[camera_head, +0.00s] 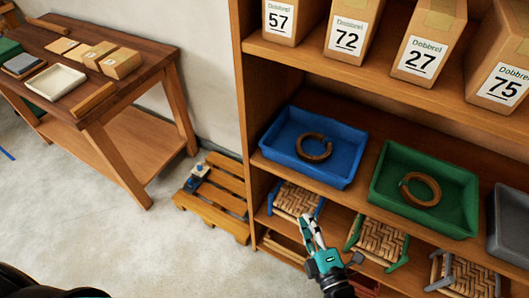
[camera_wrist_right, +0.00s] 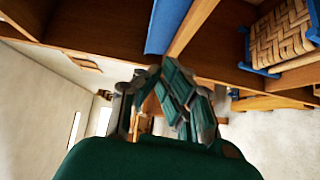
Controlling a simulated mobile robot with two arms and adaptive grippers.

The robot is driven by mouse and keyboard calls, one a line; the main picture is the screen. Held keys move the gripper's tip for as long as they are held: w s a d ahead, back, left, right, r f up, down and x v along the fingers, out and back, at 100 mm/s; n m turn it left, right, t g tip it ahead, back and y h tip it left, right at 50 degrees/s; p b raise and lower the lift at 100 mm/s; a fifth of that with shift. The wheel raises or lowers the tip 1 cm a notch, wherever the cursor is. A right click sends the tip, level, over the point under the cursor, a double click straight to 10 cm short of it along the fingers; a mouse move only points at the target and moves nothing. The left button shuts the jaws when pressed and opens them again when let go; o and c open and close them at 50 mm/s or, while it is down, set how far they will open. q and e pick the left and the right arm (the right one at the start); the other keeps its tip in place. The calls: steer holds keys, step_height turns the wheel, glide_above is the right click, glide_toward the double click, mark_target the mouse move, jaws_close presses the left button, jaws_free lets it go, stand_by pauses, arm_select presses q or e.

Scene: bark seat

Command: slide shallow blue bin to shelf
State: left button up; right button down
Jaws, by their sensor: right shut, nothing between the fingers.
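The shallow blue bin (camera_head: 290,163) sits on the middle shelf (camera_head: 262,168) of the wooden rack, at its left end, with a brown ring (camera_head: 313,148) inside. Its front edge lies near the shelf's front edge. My right gripper (camera_head: 308,220) is shut and empty, in front of the rack and below the blue bin in the head view. In the right wrist view the gripper (camera_wrist_right: 183,80) shows its teal fingers close together, with a blue edge (camera_wrist_right: 166,22) above them that looks like the bin. My left gripper is not in view.
A green bin (camera_head: 440,205) with a ring and a grey bin (camera_head: 510,225) stand to the right. Woven seats (camera_head: 292,200) fill the shelf below. Numbered boxes (camera_head: 350,35) stand above. A pallet (camera_head: 215,195) and a workbench (camera_head: 100,90) are left; the floor between is clear.

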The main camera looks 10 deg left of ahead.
steer(key=r, duration=0.2)
steer(key=p, duration=0.3)
glide_toward(294, 159)
steer(key=a+x, duration=0.1)
steer(key=x, duration=0.3)
steer(key=shift+w+d+f+n+y, duration=0.2)
steer(key=shift+w+d+n+y, duration=0.15)
steer(key=shift+w, duration=0.2)
